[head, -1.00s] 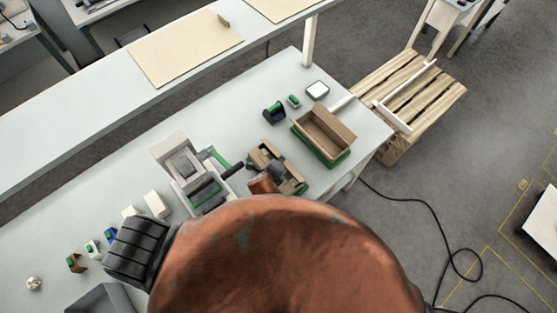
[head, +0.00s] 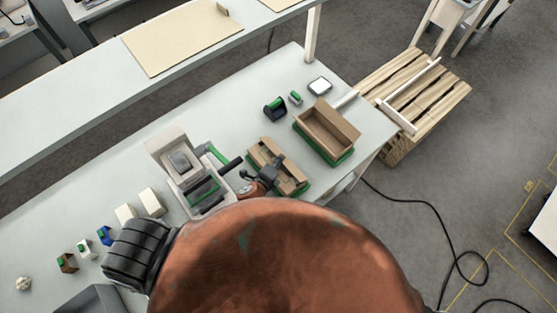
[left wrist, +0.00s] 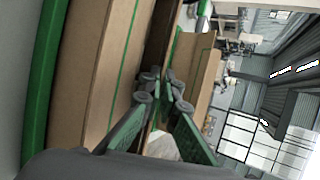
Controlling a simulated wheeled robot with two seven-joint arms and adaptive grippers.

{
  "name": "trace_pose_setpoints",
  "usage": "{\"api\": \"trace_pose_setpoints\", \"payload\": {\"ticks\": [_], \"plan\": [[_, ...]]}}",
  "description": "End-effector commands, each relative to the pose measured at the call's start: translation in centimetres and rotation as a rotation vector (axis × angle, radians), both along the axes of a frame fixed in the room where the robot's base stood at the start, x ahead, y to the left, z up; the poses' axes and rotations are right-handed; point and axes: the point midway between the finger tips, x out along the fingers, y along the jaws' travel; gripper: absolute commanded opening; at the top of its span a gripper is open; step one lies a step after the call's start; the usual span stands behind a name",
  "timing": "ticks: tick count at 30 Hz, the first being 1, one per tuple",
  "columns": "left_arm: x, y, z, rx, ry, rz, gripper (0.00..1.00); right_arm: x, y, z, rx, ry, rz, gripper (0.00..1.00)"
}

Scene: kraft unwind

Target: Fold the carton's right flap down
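The brown carton (head: 290,183) sits on the table on a green base, partly covered by my gripper and arm. Its flaps are too small in the head view to tell apart. My left gripper (head: 268,174) is at the carton's near side, over its opening. In the left wrist view, the left gripper's fingertips (left wrist: 158,84) are drawn together beside the tan carton panels (left wrist: 112,65). I see nothing clearly held between them. Whether they touch a panel cannot be told. My right gripper is not in view.
An open brown box (head: 330,130) on a green base stands right of the carton. A white machine (head: 178,160) stands to its left. A dark dispenser (head: 275,108), a small green item (head: 295,97) and a white pad (head: 319,86) lie behind. Small blocks line the left.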

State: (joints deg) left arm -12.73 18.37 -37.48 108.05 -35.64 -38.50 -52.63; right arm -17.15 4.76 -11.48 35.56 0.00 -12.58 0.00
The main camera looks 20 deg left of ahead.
Motion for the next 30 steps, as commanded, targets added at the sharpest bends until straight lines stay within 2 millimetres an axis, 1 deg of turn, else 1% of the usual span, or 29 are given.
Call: {"api": "trace_pose_setpoints", "payload": {"ticks": [6, 7, 14, 20, 24, 28, 30], "plan": [[0.0, 0.1, 0.0, 0.001, 0.003, 0.001, 0.0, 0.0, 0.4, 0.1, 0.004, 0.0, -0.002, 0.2], [0.0, 0.1, 0.0, 0.001, 0.003, 0.001, 0.04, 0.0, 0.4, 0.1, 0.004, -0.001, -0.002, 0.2], [0.0, 0.0, 0.0, 0.001, 0.002, 0.0, 0.2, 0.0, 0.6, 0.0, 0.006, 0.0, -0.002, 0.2], [0.0, 0.0, 0.0, 0.0, 0.003, 0.0, 0.2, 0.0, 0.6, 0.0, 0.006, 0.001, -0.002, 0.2], [-0.2, 0.0, 0.0, 0.001, 0.004, 0.0, 0.2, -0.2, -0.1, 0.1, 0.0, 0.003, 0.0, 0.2], [-1.1, 0.1, 0.6, 0.001, 0.004, 0.0, 0.2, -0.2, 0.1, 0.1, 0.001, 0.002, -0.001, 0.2], [-2.0, 0.3, 1.1, 0.001, 0.004, 0.0, 0.2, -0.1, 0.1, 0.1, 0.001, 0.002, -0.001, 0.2]]}}
